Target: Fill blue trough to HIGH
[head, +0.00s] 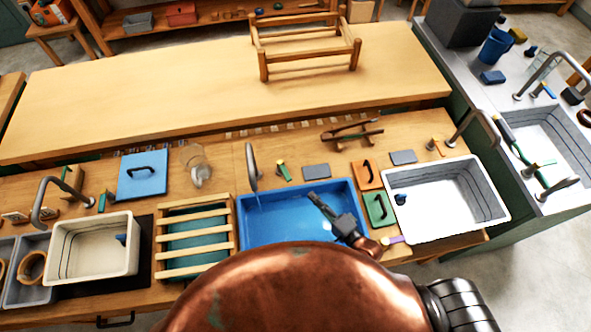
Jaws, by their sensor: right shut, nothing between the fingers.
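The blue trough (290,236) is set into the bench in front of me. A grey curved tap (251,165) stands at its back left, with a thin pale streak like running water below its spout. I cannot make out the water level or a HIGH mark. A small lever with a green and yellow handle (284,171) stands behind the trough, right of the tap. My right gripper (314,198) is shut and empty above the trough's right half, pointing up and left, and hides part of the basin. My left gripper is not in view.
A slatted wooden rack (194,248) adjoins the trough's left side. A white basin (449,205) lies to the right and a cream basin (92,249) to the left. Orange (367,175) and green (379,209) handled boards sit right of the trough. A glass jar (196,166) stands behind.

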